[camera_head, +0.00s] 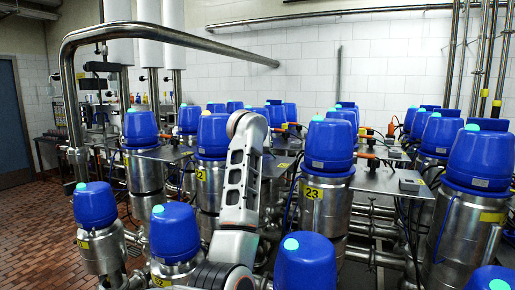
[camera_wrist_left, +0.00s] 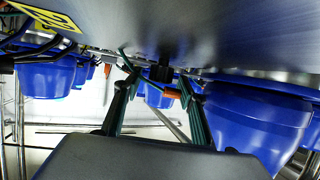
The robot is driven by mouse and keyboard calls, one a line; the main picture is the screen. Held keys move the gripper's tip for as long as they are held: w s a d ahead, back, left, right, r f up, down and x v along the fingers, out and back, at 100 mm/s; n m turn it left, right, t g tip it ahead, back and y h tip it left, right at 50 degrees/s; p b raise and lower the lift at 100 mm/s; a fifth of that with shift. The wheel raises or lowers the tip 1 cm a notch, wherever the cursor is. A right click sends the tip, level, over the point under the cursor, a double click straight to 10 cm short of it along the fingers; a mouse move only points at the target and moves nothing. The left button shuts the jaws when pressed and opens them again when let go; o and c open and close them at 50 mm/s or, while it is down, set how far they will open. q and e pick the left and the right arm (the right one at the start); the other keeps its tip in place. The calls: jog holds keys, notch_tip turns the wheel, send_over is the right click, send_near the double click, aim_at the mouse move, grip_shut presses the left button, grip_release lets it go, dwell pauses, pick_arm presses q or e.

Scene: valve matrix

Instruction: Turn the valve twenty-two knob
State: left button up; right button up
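Tall steel valves with blue caps stand in rows in the head view. One valve (camera_head: 212,136) bears a yellow label (camera_head: 201,175) showing a "2"; my arm partly covers this valve, so its full number cannot be read. The neighbouring valve (camera_head: 329,145) is labelled 23. My left gripper is hidden in the head view. In the left wrist view my left gripper (camera_wrist_left: 158,98) is open, its two fingers spread below a steel cylinder (camera_wrist_left: 220,30). A small orange part (camera_wrist_left: 172,93) shows between the fingers, near the right one; contact cannot be told. My right gripper is not in view.
Other blue caps (camera_head: 172,232) (camera_head: 305,262) stand close in front. Small metal plates with orange parts (camera_head: 367,156) sit between valves. A thick bent pipe (camera_head: 165,37) crosses at upper left. Bare brick floor (camera_head: 40,220) lies at left.

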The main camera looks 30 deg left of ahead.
pick_arm(q)
notch_tip(320, 180, up, 10)
dwell(0.6)
